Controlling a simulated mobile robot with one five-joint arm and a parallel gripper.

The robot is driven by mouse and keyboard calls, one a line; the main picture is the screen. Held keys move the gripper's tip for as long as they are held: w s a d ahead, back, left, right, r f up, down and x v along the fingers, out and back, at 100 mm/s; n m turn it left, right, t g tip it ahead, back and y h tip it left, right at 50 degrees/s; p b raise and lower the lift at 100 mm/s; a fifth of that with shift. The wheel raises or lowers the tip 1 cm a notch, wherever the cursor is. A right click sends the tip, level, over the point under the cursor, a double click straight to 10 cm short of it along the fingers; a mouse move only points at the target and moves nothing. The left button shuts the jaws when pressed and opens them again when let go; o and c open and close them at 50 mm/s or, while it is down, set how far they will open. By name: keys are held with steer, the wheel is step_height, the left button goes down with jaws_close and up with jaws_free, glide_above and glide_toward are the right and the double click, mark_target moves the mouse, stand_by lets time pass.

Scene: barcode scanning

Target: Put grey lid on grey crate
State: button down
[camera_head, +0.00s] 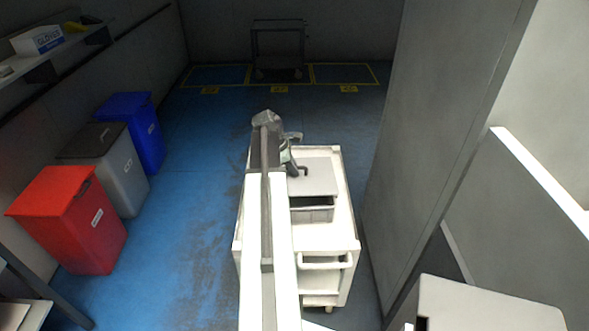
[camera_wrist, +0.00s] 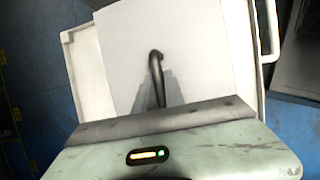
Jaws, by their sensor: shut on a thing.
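The grey lid (camera_head: 318,178) is a flat light-grey panel with a dark handle. It shows above the white cart in the head view and fills the middle of the wrist view (camera_wrist: 200,45). My gripper (camera_head: 298,168) is shut on the lid's handle; its grey fingers (camera_wrist: 157,88) meet around the handle in the wrist view. The grey crate (camera_head: 313,215) is on the cart, its front part showing just below the lid's near edge. The lid hides its far part, and I cannot tell whether they touch.
The white cart (camera_head: 342,225) has a front handle and stands beside a tall grey panel (camera_head: 430,130) on the right. Red (camera_head: 90,230), grey (camera_head: 125,175) and blue (camera_head: 145,135) bins stand along the left wall. Blue floor between bins and cart is clear.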

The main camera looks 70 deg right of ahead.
mark_target(291, 176)
steer(key=shift+f+b, duration=2.9)
steer(key=shift+f, duration=0.4)
steer(key=c, duration=1.3)
jaws_free()
steer(key=shift+r, duration=0.2)
step_height(291, 176, up, 9)
steer(key=p, duration=0.9)
steer(key=shift+f, duration=0.15)
